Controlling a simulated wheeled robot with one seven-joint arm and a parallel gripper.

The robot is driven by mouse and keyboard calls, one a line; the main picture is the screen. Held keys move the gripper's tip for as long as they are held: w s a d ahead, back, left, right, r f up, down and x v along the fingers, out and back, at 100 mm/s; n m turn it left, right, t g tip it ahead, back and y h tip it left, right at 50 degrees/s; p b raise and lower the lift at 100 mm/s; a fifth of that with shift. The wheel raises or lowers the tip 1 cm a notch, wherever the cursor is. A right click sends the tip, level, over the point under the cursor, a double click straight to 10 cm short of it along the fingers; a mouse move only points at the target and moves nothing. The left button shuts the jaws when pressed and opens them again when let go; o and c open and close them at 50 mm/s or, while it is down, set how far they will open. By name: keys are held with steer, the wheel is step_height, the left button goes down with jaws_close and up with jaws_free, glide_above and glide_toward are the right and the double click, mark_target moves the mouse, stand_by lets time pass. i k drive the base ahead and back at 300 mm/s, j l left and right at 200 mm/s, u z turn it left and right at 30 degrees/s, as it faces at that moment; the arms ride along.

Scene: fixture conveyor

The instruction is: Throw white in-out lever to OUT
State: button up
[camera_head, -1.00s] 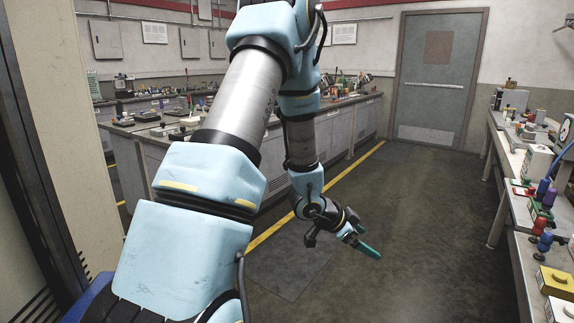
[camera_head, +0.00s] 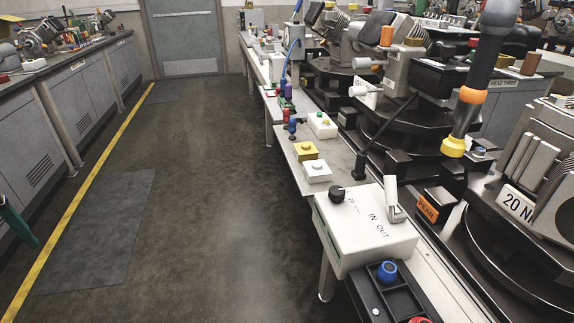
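A white control box (camera_head: 350,226) stands on the bench at the lower right of the middle, with "IN" and "OUT" printed on its top. The white in-out lever (camera_head: 391,193) rises from the box's right part, beside the lettering. Its upper end points up and slightly toward the far side, nearer the IN word; its exact setting is hard to tell. Part of my gripper (camera_head: 14,220), a teal finger, shows at the left edge, far from the box over the floor side. The rest of it is out of frame, so its opening cannot be told.
The box also bears a black knob (camera_head: 337,193). A black tray (camera_head: 376,304) with a blue knob sits in front. Yellow (camera_head: 303,151) and white (camera_head: 316,171) button boxes stand behind. Turret machinery (camera_head: 415,130) crowds the right. The floor at left is clear.

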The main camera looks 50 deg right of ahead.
mark_target(390, 181)
steer(key=z, duration=2.3)
steer(key=i+j, duration=0.45)
steer(key=i+j+u, duration=0.15)
steer(key=i+j, duration=0.25)
steer(key=j, duration=0.3)
